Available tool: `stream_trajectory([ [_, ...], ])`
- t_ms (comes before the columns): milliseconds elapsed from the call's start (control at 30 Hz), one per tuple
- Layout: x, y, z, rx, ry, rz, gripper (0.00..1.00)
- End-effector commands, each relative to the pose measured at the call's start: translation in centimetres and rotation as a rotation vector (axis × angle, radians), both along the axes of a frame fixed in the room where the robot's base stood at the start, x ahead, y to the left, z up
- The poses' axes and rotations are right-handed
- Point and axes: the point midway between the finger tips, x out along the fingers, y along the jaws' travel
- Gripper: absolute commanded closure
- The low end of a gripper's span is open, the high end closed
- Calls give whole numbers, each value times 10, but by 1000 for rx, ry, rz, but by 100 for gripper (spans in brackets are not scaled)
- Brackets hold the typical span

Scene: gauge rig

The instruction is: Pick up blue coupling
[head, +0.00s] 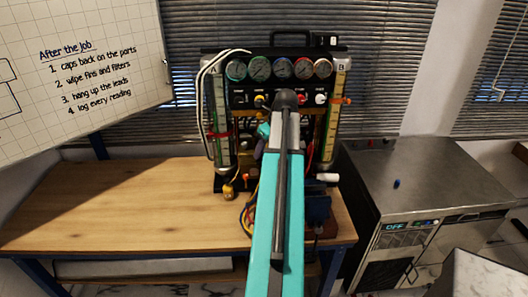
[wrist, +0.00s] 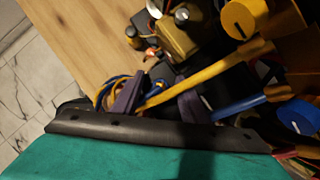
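A small blue piece (head: 397,183) that may be the blue coupling lies on the steel cabinet top in the head view, right of my arm. The wrist view shows a blue hose or fitting (wrist: 238,104) beside my gripper; I cannot tell whether it is a coupling. My gripper (wrist: 158,101) shows two purple-grey fingers standing apart, with a yellow hose (wrist: 205,74) running past them. I see nothing clamped between them. In the head view my teal arm reaches up to the gauge rig (head: 283,97) and hides part of its front.
The wooden bench (head: 120,205) is mostly clear on the left. The steel cabinet (head: 425,175) stands at the right. Hoses hang around the rig's lower front. A blue knob (wrist: 296,117) and a yellow knob (wrist: 245,18) are close to my gripper.

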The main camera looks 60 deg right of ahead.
Motion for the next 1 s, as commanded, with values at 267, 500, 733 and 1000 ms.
stream_trajectory([
  [267,0,0,0,0,0,0,60],
  [500,0,0,0,1,0,0,87],
  [733,0,0,0,1,0,1,100],
  [1000,1,0,2,1,0,1,100],
])
